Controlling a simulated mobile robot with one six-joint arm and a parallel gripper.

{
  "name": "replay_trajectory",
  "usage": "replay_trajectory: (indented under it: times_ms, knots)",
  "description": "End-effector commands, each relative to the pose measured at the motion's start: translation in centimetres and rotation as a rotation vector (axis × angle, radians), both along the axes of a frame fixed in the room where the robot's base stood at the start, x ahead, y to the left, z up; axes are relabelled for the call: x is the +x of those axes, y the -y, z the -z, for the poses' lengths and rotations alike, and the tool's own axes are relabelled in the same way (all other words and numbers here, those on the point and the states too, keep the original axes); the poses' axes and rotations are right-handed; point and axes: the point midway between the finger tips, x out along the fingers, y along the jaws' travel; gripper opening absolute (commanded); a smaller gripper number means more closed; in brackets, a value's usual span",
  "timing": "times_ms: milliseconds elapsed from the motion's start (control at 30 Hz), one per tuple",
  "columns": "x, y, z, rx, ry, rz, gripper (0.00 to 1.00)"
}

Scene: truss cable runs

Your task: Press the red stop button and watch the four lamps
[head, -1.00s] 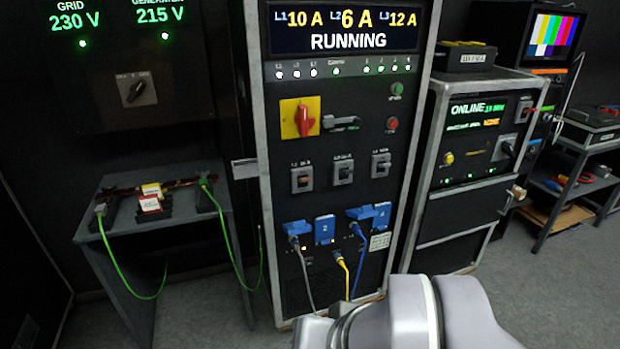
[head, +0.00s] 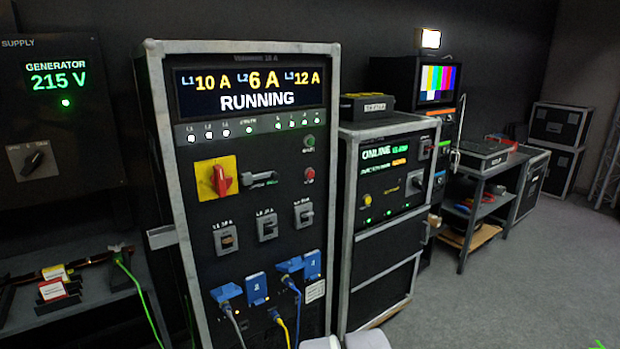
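The red stop button (head: 308,174) is a small round knob at the right side of the tall power rack's black front panel (head: 215,275), below a green button (head: 308,142). The row of small lamps (head: 291,125) runs under the rack's display; its right-hand group is lit pale green, and the lamps to the left (head: 208,135) look white. The display (head: 250,88) reads RUNNING with 10 A, 6 A and 12 A. My gripper is not in view; only a pale piece of my arm shows at the bottom edge. Nothing touches the button.
A red rotary switch (head: 219,181) on a yellow plate sits left of the button. Breakers and blue sockets (head: 256,288) with plugged cables are below. A second rack (head: 385,245) marked ONLINE stands to the right. Grey floor (head: 500,300) is open at the lower right.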

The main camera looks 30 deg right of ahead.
Motion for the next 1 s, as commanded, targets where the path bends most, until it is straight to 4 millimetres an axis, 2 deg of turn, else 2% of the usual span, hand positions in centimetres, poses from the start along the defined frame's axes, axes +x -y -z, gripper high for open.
replay_trajectory:
  times_ms: [333, 367, 533, 1000]
  knots:
    - [0.0, 0.0, 0.0, 0.0, 0.0, 0.0, 0.36]
    - [0.0, 0.0, 0.0, 0.0, 0.0, 0.0, 0.32]
    - [0.0, 0.0, 0.0, 0.0, 0.0, 0.0, 0.0]
    - [0.0, 0.0, 0.0, 0.0, 0.0, 0.0, 0.0]
